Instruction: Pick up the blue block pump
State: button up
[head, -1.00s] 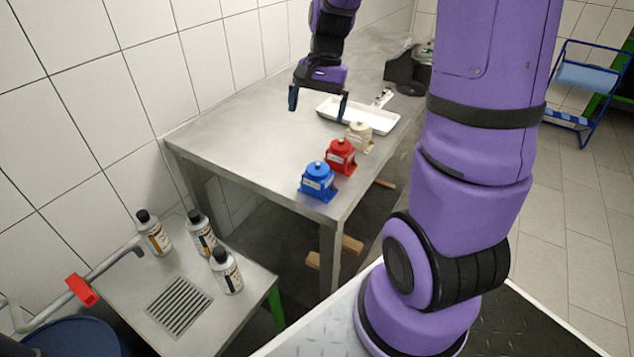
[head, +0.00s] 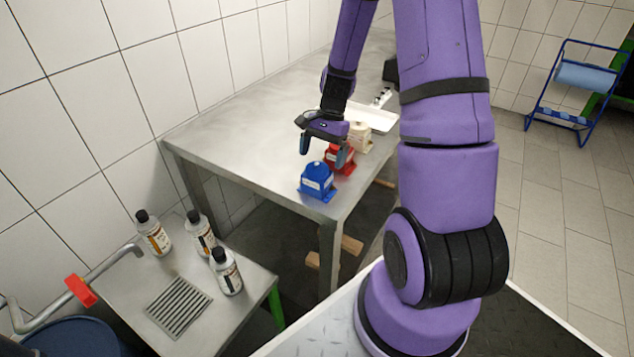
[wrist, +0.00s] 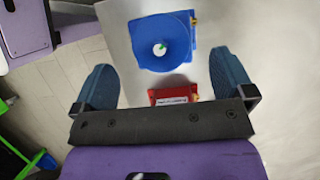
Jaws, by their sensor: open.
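The blue block pump (head: 317,181) stands upright at the near corner of the metal table, in front of the red pump (head: 338,157). My gripper (head: 321,148) is open and empty, just above and behind the blue pump in the head view, partly covering the red pump. In the wrist view the blue pump (wrist: 162,42) lies beyond the fingertips, roughly centred between the two fingers (wrist: 163,72). The red pump (wrist: 174,95) shows lower down, partly hidden by my gripper's body.
A beige pump (head: 359,137) stands behind the red one. A white tray (head: 372,116) lies farther back. The left part of the metal table (head: 235,130) is clear. A lower table at the left holds several bottles (head: 226,270).

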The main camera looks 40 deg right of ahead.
aim_at(318, 164)
jog(key=shift+x, duration=2.65)
jog(key=shift+w+a+r, duration=0.1)
jog(key=shift+a, duration=0.05)
jog(key=c, duration=1.8)
